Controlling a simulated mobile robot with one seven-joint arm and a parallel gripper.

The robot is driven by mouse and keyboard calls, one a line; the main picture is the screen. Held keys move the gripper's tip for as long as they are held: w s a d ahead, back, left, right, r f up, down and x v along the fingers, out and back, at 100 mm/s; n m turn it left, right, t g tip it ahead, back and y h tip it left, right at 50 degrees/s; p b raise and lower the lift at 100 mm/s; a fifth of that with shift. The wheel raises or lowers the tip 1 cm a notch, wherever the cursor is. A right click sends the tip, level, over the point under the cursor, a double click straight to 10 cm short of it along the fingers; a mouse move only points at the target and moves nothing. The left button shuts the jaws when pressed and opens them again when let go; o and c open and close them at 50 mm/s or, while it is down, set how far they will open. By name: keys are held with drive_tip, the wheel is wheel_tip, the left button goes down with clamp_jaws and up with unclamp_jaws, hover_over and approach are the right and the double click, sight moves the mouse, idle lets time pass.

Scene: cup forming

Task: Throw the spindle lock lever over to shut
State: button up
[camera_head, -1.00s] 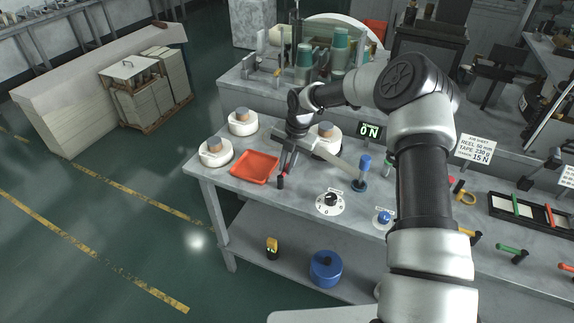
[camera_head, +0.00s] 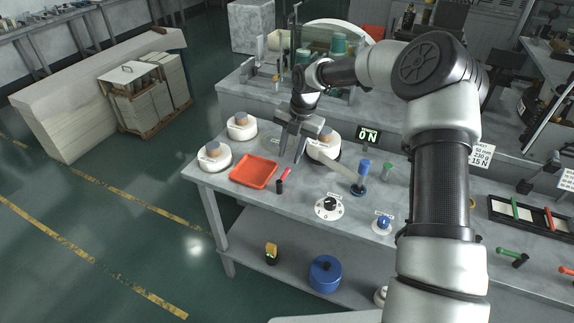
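A small lever with a pinkish-red grip (camera_head: 286,174) lies on the bench just right of the orange tray. A short black upright piece (camera_head: 279,187) is at its near end. I take this for the spindle lock lever, but I cannot read a label on it or tell its setting. My gripper (camera_head: 290,158) points down just behind the lever, with its two fingers apart and nothing seen between them. The fingertips look clear of the lever. A white reel (camera_head: 318,151) stands right of my gripper, partly hidden by my gripper and a pale bar.
The orange tray (camera_head: 253,172) and white reels (camera_head: 240,127) (camera_head: 214,157) lie to the left. A blue-topped post (camera_head: 362,176), a numbered dial (camera_head: 329,207) and a blue button (camera_head: 383,223) stand to the right. The display (camera_head: 369,135) reads 0N.

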wheel_tip(320, 180, up, 9)
drive_tip(key=d, duration=0.1)
drive_tip(key=shift+s+d, duration=0.3)
drive_tip(key=shift+s, duration=0.1)
drive_tip(key=shift+r, duration=0.2)
